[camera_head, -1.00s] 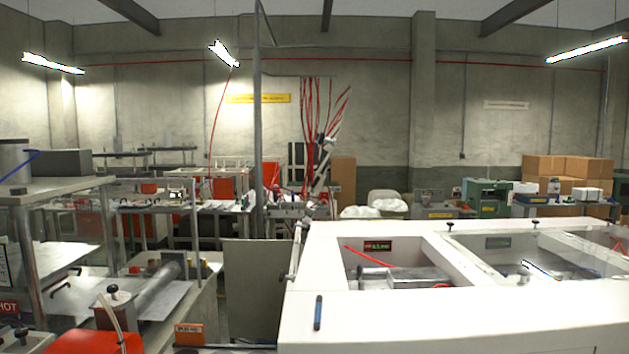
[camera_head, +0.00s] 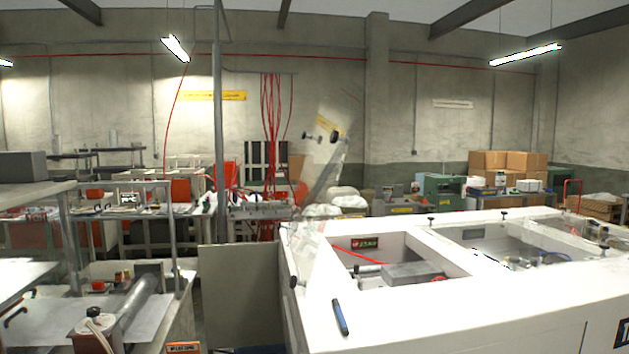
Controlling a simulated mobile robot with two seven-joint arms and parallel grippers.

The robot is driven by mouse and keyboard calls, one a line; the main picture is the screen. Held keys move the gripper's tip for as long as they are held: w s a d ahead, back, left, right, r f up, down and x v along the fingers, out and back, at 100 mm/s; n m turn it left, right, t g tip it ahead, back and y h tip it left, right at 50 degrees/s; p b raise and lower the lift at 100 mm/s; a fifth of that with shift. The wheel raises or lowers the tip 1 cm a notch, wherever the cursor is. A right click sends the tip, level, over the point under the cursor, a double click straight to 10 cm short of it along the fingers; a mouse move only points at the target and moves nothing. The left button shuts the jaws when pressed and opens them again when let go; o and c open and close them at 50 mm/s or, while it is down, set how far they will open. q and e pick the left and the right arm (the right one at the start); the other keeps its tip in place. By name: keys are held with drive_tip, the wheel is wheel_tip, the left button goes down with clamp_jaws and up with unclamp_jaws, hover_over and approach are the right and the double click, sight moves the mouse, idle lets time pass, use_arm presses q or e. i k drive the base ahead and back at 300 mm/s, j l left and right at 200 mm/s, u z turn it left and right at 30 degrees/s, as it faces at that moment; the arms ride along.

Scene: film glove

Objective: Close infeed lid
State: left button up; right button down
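A white machine (camera_head: 470,318) fills the lower right, with two openings in its top. The nearer opening (camera_head: 400,256) is uncovered and shows metal parts inside. A clear see-through panel (camera_head: 340,115) with dark knobs (camera_head: 333,136) stands raised and tilted at the machine's left end. It looks like the infeed lid, standing open; its lower edge is hard to make out. The farther opening (camera_head: 520,246) has knobs around it; I cannot tell whether a clear cover lies over it. Neither of my grippers is in view.
A blue and black handheld tool (camera_head: 340,317) lies on the machine top's near left part. A grey upright panel (camera_head: 240,298) and a workbench with a metal roller (camera_head: 138,297) stand left of the machine. A grey post (camera_head: 218,150) rises behind. Cardboard boxes (camera_head: 507,161) are stacked at back right.

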sight(297, 221)
drive_tip(key=i+j, duration=0.1)
drive_tip(key=j, duration=0.55)
drive_tip(key=i+j+u, duration=0.25)
drive_tip(key=u, duration=0.15)
drive_tip(key=i+j+u, duration=0.4)
drive_tip(key=k, duration=0.1)
